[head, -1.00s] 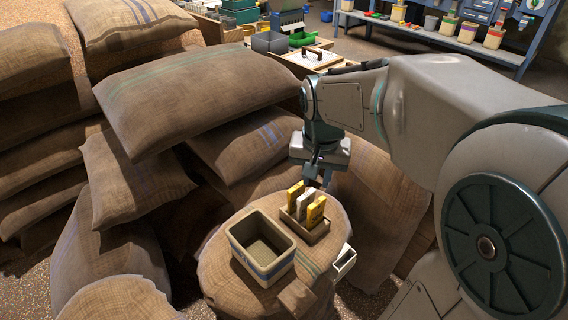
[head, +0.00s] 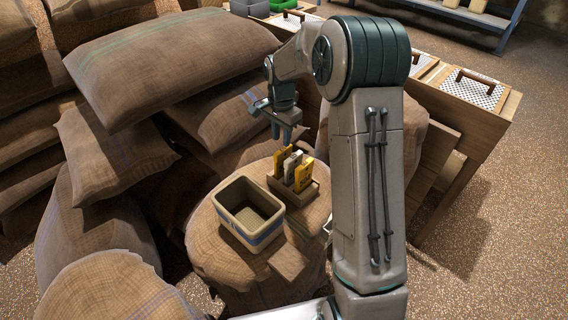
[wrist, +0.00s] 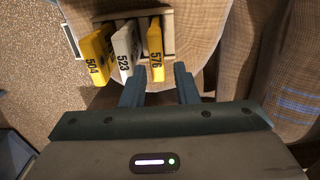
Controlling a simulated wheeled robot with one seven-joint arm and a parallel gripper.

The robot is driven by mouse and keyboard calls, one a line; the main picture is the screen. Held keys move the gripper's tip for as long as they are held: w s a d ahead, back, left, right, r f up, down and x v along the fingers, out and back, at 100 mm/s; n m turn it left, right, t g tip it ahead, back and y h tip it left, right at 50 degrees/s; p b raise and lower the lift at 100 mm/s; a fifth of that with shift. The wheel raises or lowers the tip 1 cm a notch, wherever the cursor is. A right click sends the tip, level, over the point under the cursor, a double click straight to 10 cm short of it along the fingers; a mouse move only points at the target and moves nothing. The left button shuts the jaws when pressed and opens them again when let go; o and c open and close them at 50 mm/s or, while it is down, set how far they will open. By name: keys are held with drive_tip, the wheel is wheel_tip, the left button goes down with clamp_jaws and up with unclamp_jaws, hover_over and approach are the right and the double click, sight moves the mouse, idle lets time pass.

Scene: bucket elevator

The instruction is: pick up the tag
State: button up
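Three numbered tags stand in a small wooden holder (head: 293,194). In the wrist view they are a yellow tag 504 (wrist: 95,55), a pale tag 523 (wrist: 124,50) and a yellow tag 576 (wrist: 155,42). In the head view the pale tag (head: 291,166) stands between the two yellow ones (head: 279,160) (head: 304,175). My gripper (wrist: 160,74) is open and empty; tag 576 lines up with the gap between its fingers, just beyond the tips. In the head view my gripper (head: 284,138) hangs just above and behind the holder.
An open cream bin (head: 224,224) with a blue stripe stands left of the holder on the same upright sack (head: 215,262). Stacked sacks (head: 165,70) crowd the left and back. A wooden bench (head: 468,115) is at the right, with open floor beyond.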

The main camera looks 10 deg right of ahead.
sight(282, 148)
wheel_tip(282, 148, down, 5)
drive_tip(key=shift+f, duration=0.15)
drive_tip(key=shift+s+d+f+p, duration=0.1)
drive_tip(key=shift+f+p, duration=0.05)
drive_tip(key=shift+f, duration=1.2)
drive_tip(key=shift+d+f+p, duration=0.1)
drive_tip(key=shift+f+p, duration=0.05)
drive_tip(key=shift+f, duration=1.2)
clamp_jaws()
